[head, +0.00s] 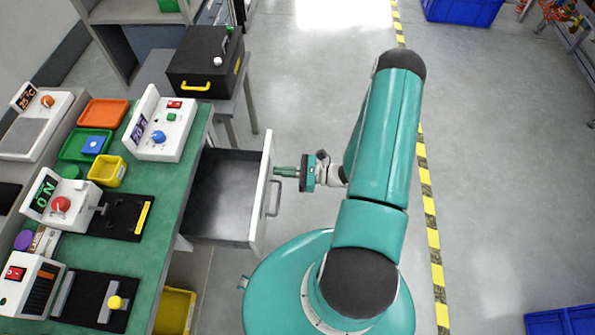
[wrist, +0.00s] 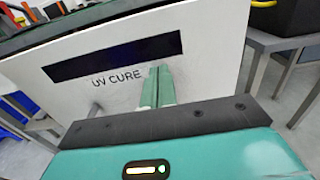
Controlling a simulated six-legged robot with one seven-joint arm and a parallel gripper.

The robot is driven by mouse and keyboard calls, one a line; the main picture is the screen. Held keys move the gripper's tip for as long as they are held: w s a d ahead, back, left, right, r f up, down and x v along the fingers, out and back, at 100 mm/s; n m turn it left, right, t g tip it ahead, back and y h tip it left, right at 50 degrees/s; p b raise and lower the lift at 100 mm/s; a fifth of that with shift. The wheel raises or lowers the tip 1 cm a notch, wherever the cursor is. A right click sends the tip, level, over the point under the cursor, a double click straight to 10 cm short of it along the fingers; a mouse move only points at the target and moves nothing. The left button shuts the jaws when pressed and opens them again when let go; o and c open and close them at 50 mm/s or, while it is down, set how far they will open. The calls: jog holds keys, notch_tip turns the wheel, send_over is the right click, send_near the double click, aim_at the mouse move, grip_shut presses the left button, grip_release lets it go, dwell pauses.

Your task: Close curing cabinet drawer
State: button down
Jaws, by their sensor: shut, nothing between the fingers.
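The curing cabinet drawer (head: 261,200) is pulled out from under the green bench, to the right, and its grey inside looks empty. Its white front carries a grey bar handle (head: 276,198). In the wrist view the drawer front (wrist: 215,55) fills the middle, with a dark strip and the words "UV CURE". My gripper (head: 277,171) is shut and empty, with its green fingers pointing at the drawer front near the handle's far end. The fingertips (wrist: 159,70) are at or very close to the panel; I cannot tell if they touch.
The green bench (head: 170,215) holds several devices and coloured trays. A black box with a yellow handle (head: 205,62) stands on a grey table beyond the drawer. A yellow bin (head: 175,311) sits below the bench.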

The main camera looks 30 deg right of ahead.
jog(key=shift+w+a, duration=0.3)
jog(key=shift+a, duration=0.1)
jog(key=x, duration=2)
jog(key=shift+w+a+f, duration=0.1)
jog(key=shift+a, duration=0.15)
jog(key=shift+w+a, duration=0.15)
jog(key=shift+a, duration=0.05)
jog(key=shift+a, duration=0.1)
